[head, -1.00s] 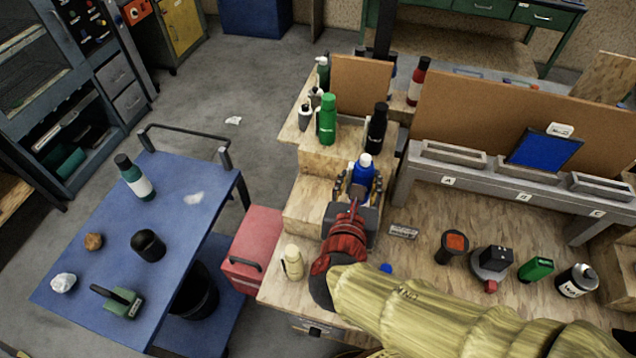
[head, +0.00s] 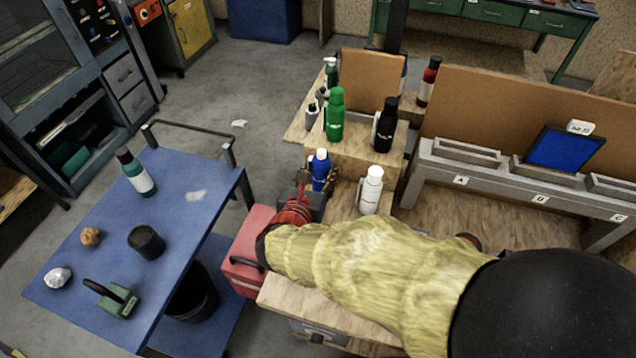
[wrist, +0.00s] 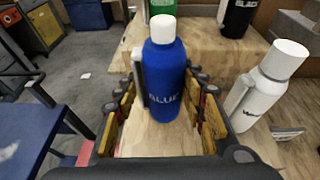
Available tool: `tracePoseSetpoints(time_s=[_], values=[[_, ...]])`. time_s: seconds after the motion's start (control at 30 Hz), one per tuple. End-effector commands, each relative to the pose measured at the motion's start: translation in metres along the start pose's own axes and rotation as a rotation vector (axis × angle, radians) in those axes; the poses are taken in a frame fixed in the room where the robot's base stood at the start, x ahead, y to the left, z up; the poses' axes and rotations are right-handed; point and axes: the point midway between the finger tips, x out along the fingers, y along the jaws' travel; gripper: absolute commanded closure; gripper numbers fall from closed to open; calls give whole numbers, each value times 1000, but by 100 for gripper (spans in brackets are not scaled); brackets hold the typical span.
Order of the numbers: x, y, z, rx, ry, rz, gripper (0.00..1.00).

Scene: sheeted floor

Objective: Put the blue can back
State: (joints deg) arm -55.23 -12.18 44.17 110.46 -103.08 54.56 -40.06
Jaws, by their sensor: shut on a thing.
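The blue can (head: 321,172) has a white cap and the word BLUE on its side. It is upright in my gripper (head: 317,184), in front of the upper step of the wooden stand. In the wrist view the blue can (wrist: 166,85) sits between the two yellow-padded fingers (wrist: 163,112), which are shut on it. Wood shows below and around its base; I cannot tell whether the base touches it. My gripper and sleeve hide part of the lower step in the head view.
A white can (head: 371,191) stands close to the right of my gripper. Behind, on the upper step (head: 358,150), stand a green can (head: 335,115) and a black can (head: 386,125). A red can (head: 429,82) stands farther back. A blue table (head: 205,215) is at left.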

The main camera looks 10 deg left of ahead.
Motion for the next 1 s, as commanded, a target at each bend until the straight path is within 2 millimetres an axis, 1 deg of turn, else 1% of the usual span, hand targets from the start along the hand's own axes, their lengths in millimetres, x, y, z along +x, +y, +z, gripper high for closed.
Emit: tracePoseSetpoints(time_s=[0.03, 0.1, 0.2, 0.47, 0.63, 0.67, 0.93, 1.0], values=[[4, 3, -7, -1, 0, 0, 68], [8, 2, -19, -1, 1, 0, 68], [12, 2, -30, -1, 0, 0, 68], [12, 2, -30, 1, -1, 1, 68], [14, 2, -34, 0, -1, 1, 68], [14, 2, -34, 0, 1, 1, 57], [13, 2, -34, 0, 1, 1, 42], [13, 2, -34, 0, 1, 1, 41]])
